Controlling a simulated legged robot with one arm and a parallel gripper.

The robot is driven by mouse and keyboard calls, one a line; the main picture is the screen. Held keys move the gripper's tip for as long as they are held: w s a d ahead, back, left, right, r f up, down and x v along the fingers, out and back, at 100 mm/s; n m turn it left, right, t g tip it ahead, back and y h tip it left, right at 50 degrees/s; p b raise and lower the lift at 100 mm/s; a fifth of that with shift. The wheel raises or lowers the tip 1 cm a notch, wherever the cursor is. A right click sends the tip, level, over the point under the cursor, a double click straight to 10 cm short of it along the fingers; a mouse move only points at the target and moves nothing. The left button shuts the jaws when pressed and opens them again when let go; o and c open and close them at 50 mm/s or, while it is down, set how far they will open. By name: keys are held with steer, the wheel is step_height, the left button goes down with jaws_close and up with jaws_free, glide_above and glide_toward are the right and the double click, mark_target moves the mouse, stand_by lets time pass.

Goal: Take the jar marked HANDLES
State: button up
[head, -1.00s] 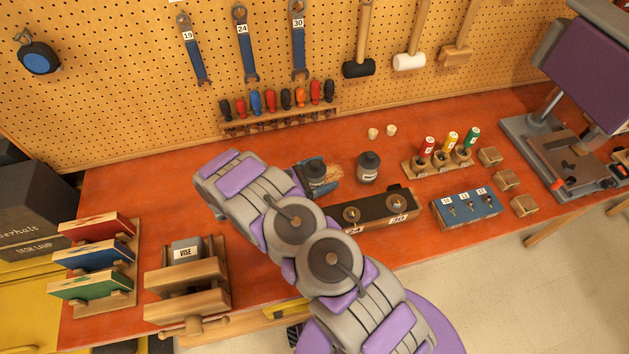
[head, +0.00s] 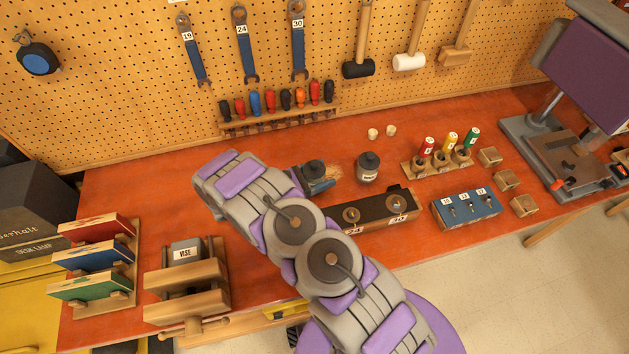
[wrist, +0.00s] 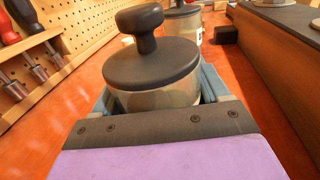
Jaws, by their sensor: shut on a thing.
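My gripper (head: 318,184) reaches over the bench from the front. Its blue jaws are shut on a clear jar with a dark round lid and knob (head: 314,168). In the wrist view this held jar (wrist: 150,70) stands upright between the jaws, and the gripper's dark front plate hides its lower part. Its label is hidden, and I cannot tell whether its base touches the bench. A second, similar jar (head: 367,170) stands to the right, apart from the gripper, with a white label too small to read. It also shows behind the held jar in the wrist view (wrist: 185,25).
A dark block with labelled round fittings (head: 375,210) lies right of my gripper. A blue socket block (head: 466,208) and a wooden holder with coloured handles (head: 440,163) stand further right. The vise (head: 187,280) is at front left. Two pale pegs lie behind.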

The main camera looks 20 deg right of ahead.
steer(key=shift+r, duration=0.15)
step_height(320, 180, up, 10)
steer(key=shift+f+p, duration=0.1)
steer(key=shift+p, duration=0.3)
stand_by(0.3)
